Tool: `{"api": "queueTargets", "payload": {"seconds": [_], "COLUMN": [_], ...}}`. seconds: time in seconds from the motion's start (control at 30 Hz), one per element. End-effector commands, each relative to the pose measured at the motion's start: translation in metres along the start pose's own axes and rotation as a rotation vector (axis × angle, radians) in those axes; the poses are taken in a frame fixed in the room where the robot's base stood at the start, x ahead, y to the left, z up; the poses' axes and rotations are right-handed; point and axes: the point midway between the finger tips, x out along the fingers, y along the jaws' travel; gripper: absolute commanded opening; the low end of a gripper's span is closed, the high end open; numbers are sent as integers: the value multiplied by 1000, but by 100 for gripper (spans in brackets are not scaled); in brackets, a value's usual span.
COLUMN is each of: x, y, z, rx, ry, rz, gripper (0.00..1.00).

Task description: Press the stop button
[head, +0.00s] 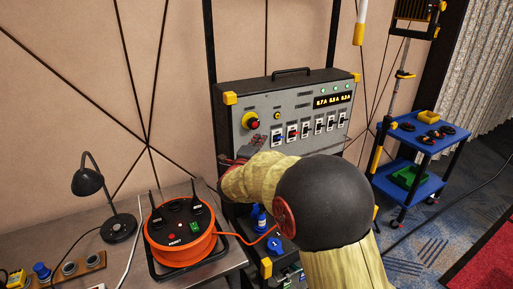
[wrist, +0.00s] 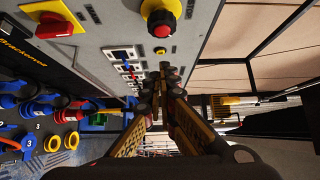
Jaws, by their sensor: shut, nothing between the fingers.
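The stop button is a red mushroom button on a yellow round base (head: 250,121), at the upper left of the grey panel's front in the head view. In the wrist view the red button (wrist: 161,30) shows at the top centre. My gripper (wrist: 169,72) is shut and empty, with its tips below the button in that picture and apart from it. The gap between tips and panel is hard to judge.
The grey panel (head: 290,89) carries several switches (head: 305,131) and a small yellow knob (head: 277,115). A red rotary switch (wrist: 55,26) on yellow shows in the wrist view. An orange cable reel (head: 181,252) and black lamp (head: 89,183) stand left. A blue trolley (head: 408,186) stands right.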

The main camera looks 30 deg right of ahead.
Motion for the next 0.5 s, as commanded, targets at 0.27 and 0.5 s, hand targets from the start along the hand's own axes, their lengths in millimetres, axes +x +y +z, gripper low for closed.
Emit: {"api": "queueTargets", "payload": {"seconds": [0.27, 0.5], "x": [50, 66], "y": [2, 1], "z": [8, 25], "rx": [-1, 0], "ry": [-1, -1], "rz": [0, 0], "gripper": [0, 0]}}
